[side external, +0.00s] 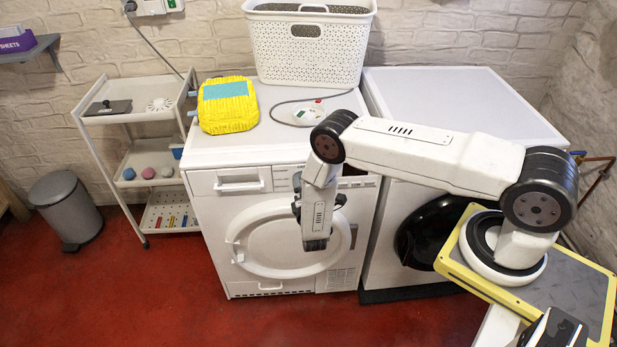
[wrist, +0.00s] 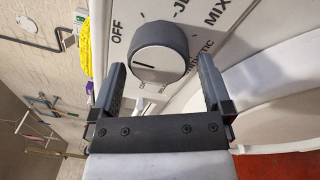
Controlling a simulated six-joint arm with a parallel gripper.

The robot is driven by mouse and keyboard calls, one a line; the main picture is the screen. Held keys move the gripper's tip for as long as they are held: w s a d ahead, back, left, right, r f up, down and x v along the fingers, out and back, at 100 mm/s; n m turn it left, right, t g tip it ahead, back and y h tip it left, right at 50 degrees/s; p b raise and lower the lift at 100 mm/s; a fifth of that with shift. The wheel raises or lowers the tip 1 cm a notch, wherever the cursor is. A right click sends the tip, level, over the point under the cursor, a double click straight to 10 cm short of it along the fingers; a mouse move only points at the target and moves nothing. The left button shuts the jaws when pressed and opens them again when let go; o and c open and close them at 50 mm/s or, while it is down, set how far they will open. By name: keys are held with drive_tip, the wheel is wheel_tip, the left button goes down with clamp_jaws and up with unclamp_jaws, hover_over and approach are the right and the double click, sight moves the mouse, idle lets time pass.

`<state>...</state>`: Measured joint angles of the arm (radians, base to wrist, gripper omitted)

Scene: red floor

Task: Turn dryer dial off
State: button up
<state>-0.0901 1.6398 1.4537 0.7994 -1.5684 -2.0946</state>
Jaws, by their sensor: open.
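The dryer dial (wrist: 160,52) is a round dark-rimmed knob with a pale face and a dark pointer line. It sits on the dryer's light front panel, with printed words around it, including OFF at its upper left. The line on its face does not point at OFF. My gripper (wrist: 162,72) is open, with one finger on each side of the dial's lower part in the wrist view. I cannot tell whether the fingers touch it. In the side view my arm hides the dial, in front of the white dryer (side external: 205,205).
A white laundry basket (side external: 308,45) and a yellow pack (side external: 228,118) stand on top of the machines. A second machine (side external: 455,95) is at the right. A shelf cart (side external: 140,120) and a bin (side external: 68,208) stand at the left. The red floor in front is clear.

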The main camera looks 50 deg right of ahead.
drive_tip(key=v, duration=0.6)
drive_tip(key=shift+s+a, duration=0.2)
drive_tip(key=shift+s, duration=0.1)
drive_tip(key=shift+w, duration=0.1)
drive_tip(key=w+a+r+m+g+y, duration=0.2)
drive_tip(key=r+m+y, duration=0.25)
drive_tip(key=r, duration=0.35)
drive_tip(key=w+a+r+m+g+y, duration=0.25)
drive_tip(key=r+m+y, duration=0.2)
drive_tip(key=r, duration=0.25)
drive_tip(key=s+r+m+g+y, duration=0.1)
drive_tip(key=s+r+m+g, duration=0.2)
drive_tip(key=s, duration=0.7)
drive_tip(key=s+r+m+g+y, duration=0.2)
drive_tip(key=s+r+m+g, duration=0.1)
drive_tip(key=s+r, duration=0.5)
drive_tip(key=s, duration=0.2)
drive_tip(key=shift+s+d+g, duration=0.25)
drive_tip(key=shift+s+g, duration=0.1)
